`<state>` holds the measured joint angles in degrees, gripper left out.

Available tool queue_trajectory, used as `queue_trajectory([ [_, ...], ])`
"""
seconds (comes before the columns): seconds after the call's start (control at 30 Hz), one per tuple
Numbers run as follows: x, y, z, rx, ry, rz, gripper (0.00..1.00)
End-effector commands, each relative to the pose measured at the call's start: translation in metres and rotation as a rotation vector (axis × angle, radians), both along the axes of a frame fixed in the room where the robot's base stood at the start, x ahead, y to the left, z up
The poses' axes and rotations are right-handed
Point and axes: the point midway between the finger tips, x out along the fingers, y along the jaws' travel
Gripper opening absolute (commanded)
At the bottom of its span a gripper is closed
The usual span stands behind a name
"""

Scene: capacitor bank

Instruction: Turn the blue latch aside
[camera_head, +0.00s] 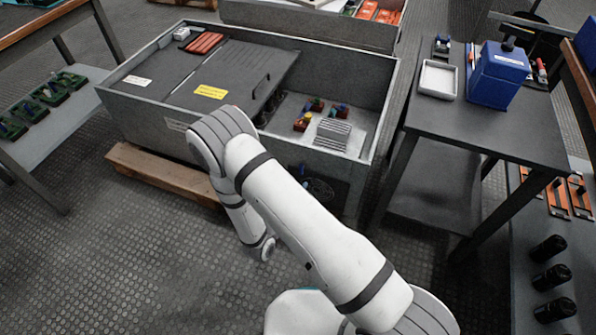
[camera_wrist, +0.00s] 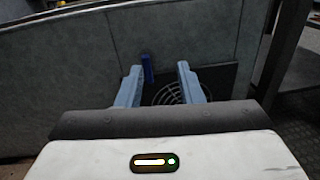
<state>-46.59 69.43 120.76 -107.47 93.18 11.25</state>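The blue latch (camera_wrist: 148,68) is a small, narrow upright bar on the grey side panel of the cabinet in the wrist view. It stands at the upper left edge of a dark fan opening. My gripper (camera_wrist: 160,69) is open, with its two pale blue fingers pointing at the panel. The latch shows between the fingers, closer to the left one. I cannot tell how far the fingertips are from it.
A round fan grille (camera_wrist: 180,93) sits right of the latch. The cabinet rests on a wooden pallet (camera_head: 160,172). A dark table (camera_head: 500,125) with a white tray (camera_head: 438,79) and a blue box (camera_head: 497,75) stands on the right. The floor at the front left is clear.

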Motion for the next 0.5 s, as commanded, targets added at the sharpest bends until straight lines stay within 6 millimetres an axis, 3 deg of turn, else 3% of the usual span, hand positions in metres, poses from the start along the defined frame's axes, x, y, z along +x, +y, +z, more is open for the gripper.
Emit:
queue_trajectory([
  [0.1, -0.005, 0.014, -0.015, -0.021, 0.01, 0.078, 0.34],
  [0.2, -0.001, 0.016, -0.019, -0.023, 0.012, 0.098, 0.34],
  [0.5, 0.042, 0.0, -0.021, -0.022, 0.009, 0.094, 0.34],
])
